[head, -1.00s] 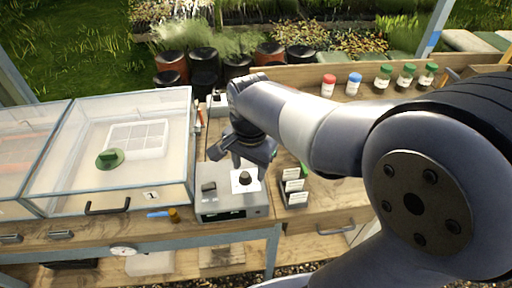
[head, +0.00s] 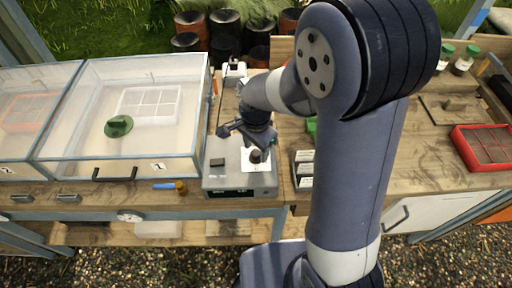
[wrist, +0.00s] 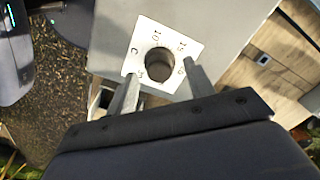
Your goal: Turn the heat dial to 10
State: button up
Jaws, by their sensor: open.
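The heat dial is a dark round knob (head: 256,157) on a white plate on top of a grey control box (head: 238,182). In the wrist view the dial (wrist: 158,63) sits in the middle of its white plate (wrist: 150,28), where 10 and 15 seem to show; other marks are hard to read. I cannot make out a pointer on the knob. My gripper (wrist: 160,75) is open, with one finger at each side of the dial's near edge; I cannot tell whether they touch it. In the head view my gripper (head: 246,133) is just above and behind the dial.
A black switch (head: 217,162) is on the box's left. Small labelled packets (head: 303,168) stand to its right. A clear lidded case (head: 140,80) is at left, with a blue-handled tool (head: 165,186) before it. A red tray (head: 486,148) lies far right.

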jog(key=shift+f, duration=0.4)
jog(key=shift+c, duration=0.2)
jog(key=c, duration=0.9)
